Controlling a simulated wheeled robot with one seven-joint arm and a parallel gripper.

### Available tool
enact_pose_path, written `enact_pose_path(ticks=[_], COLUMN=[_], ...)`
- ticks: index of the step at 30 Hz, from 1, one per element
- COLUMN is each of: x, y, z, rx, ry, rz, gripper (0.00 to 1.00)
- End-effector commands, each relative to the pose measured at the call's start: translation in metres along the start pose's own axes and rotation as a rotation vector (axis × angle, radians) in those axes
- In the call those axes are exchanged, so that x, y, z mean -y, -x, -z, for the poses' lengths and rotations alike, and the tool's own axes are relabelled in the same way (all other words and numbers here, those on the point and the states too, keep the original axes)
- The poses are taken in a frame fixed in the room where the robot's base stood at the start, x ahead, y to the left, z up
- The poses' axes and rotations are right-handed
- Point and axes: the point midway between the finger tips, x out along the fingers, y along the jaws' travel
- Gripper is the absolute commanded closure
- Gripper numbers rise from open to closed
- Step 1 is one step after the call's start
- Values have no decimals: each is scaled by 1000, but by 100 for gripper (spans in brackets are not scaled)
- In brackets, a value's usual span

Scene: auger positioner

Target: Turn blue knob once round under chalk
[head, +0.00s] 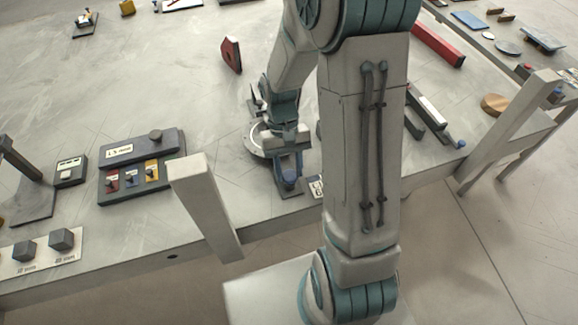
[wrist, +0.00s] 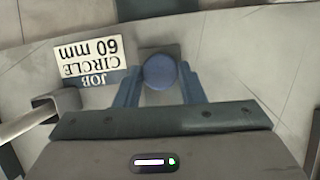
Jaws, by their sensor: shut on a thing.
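The blue knob (wrist: 159,72) is round and sits between the two fingers of my gripper (wrist: 160,78) in the wrist view, with a finger against each side. My gripper is shut on it. In the head view my gripper (head: 289,168) is at the table's near edge, and a blue round part (head: 291,181) shows below it. A pale round plate (head: 258,143) lies behind, partly hidden by my gripper and wrist. I cannot make out the chalk in either view.
A card reading "JOB CIRCLE 60 mm" (wrist: 90,58) lies beside the knob; it also shows in the head view (head: 316,187). A switch box (head: 140,165) stands to the left, and a red block (head: 231,54) behind. A pale post (head: 204,203) rises at the front edge.

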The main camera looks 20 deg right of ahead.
Motion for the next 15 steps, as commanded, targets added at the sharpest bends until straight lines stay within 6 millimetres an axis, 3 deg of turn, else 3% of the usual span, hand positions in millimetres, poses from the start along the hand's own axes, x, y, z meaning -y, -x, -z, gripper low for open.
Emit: enact_pose_path(ticks=[15], x=[1], y=[1], z=[1], rx=[-3], ry=[53], rz=[-22], gripper=[87])
